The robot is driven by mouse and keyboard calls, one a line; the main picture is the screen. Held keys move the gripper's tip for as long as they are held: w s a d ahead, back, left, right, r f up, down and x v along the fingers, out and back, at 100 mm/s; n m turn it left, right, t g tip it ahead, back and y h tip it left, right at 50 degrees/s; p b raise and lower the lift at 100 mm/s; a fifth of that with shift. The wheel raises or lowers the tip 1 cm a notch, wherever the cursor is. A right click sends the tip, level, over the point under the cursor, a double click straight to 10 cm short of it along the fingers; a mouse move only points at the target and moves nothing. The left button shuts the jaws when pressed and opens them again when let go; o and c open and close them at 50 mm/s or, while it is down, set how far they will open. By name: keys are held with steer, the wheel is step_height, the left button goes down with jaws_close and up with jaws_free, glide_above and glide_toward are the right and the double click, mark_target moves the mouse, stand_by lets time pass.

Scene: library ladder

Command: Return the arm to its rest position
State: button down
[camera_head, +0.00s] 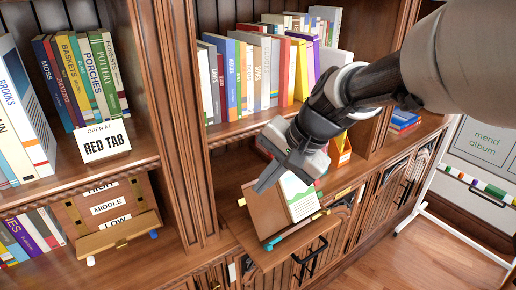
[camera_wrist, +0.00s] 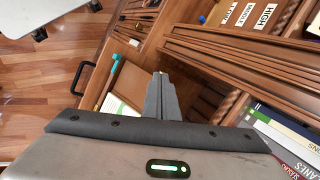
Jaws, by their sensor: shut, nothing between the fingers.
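My arm (camera_head: 365,85) reaches in from the upper right, across the front of the bookcase. My gripper (camera_head: 262,187) is shut and empty, and points down to the left over an open brown book or folder (camera_head: 268,213). It also shows in the wrist view (camera_wrist: 160,84), its two fingers together. The book has a white and green page (camera_head: 299,198) and lies on a pull-out wooden shelf (camera_head: 255,251). My gripper hides part of the book, and I cannot tell whether it touches it.
Rows of books (camera_head: 255,75) fill the shelves behind. A "RED TAB" sign (camera_head: 104,142) stands at left, above a wooden High/Middle/Low rack (camera_head: 110,236). A white-framed stand (camera_head: 470,234) is at right. Wooden floor (camera_head: 425,262) is open at lower right.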

steer(key=s+d+r+n+t+h+p, duration=0.2)
steer(key=s+d+r+n+h+p, duration=0.3)
steer(key=s+d+r, duration=0.5)
steer(key=s+d+n+p, duration=0.1)
steer(key=s+d+p, duration=0.1)
steer(key=s, duration=0.2)
steer(key=shift+s+d+t, duration=0.3)
